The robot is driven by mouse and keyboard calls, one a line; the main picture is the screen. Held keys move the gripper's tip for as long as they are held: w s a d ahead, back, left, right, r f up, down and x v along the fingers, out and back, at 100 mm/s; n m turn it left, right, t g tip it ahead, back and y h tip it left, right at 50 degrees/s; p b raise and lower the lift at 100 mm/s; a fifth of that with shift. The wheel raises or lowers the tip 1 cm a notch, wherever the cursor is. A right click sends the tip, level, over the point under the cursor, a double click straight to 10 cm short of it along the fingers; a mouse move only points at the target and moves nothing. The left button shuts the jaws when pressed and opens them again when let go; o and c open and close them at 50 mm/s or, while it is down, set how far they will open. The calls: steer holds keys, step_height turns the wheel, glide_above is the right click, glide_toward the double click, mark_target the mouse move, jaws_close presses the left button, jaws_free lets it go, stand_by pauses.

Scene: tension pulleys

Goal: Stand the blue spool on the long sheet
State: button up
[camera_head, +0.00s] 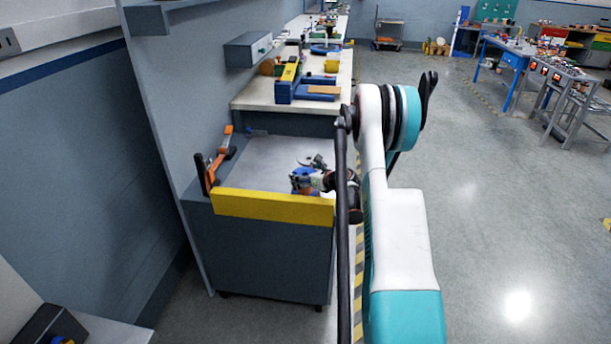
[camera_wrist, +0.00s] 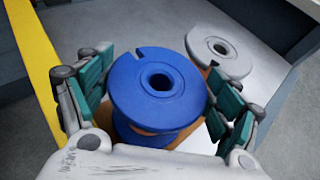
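The blue spool (camera_wrist: 150,85) stands upright, with a hole in its top flange and an orange-brown core partly visible below. It also shows in the head view (camera_head: 301,180), on the cart top, partly behind my gripper. My gripper (camera_wrist: 162,100) is open around it, one green-padded finger on each side; contact is not clear. A pale grey spool (camera_wrist: 221,50) stands just beyond it at upper right. A bright white area (camera_wrist: 203,141) shows under and beside the spools; I cannot tell for certain whether it is the long sheet.
The cart top (camera_head: 255,165) has a raised yellow front edge (camera_head: 270,208). An orange bracket-like part (camera_head: 222,150) stands at its left side, near the wall panel. A bench (camera_head: 260,95) with several coloured items lies behind. Open floor (camera_head: 500,200) is to the right.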

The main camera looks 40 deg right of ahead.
steer(key=shift+o, duration=0.5)
steer(key=shift+r, duration=0.15)
steer(key=shift+s+r, duration=0.15)
steer(key=shift+s, duration=0.15)
steer(key=p+v, duration=0.4)
steer(key=v, duration=0.7)
steer(key=shift+s, duration=0.2)
